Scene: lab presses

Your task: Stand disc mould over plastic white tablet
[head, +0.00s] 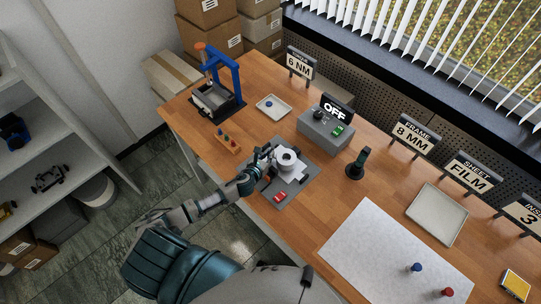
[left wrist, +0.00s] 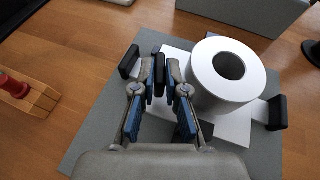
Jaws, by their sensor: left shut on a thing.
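A thick white ring-shaped piece with a round central hole (left wrist: 205,92), which looks like the disc mould, stands upright on a white plate (left wrist: 236,127) on a grey mat. It also shows in the head view (head: 288,167). Dark upright tabs stand at the plate's edges, one at its right (left wrist: 277,112). My left gripper (left wrist: 159,76) is beside the ring's left side, its fingers closed around a narrow dark upright tab (left wrist: 158,70). In the head view my left gripper (head: 262,163) partly hides this spot. I cannot make out a separate white tablet. My right gripper is not in view.
A blue-framed press (head: 216,88) and a wooden peg rack (head: 228,144) are left. White paper (head: 375,245) lies right.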

